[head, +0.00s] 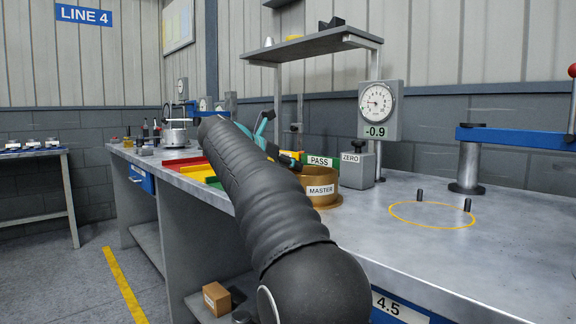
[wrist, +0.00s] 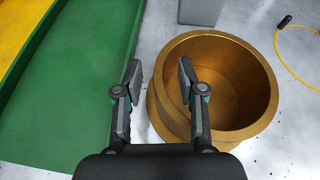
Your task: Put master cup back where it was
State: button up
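The master cup (head: 320,190) is a brass-coloured round cup with a white MASTER label, standing upright on the grey bench beside the green PASS tray. In the wrist view the cup (wrist: 235,75) shows its open top and hollow inside. My gripper (wrist: 159,72) is open with nothing between its fingertips. In that view its right finger overlaps the cup's left rim and inside, and its left finger is outside the cup, towards the green tray. I cannot tell whether either finger touches the cup. In the head view my arm hides most of the gripper.
The green tray (wrist: 75,75) lies left of the cup, with yellow and red trays (head: 185,163) beyond. A grey ZERO block (head: 357,168) stands behind the cup, below a dial gauge (head: 380,108) reading -0.9. A yellow ring (head: 432,226) with two black pegs marks the bench at right.

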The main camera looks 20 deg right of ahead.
jog(key=p+v, duration=0.1)
jog(key=v, duration=1.1)
jog(key=shift+p, duration=0.4)
jog(key=shift+s+d, duration=0.1)
jog(key=shift+s, duration=0.1)
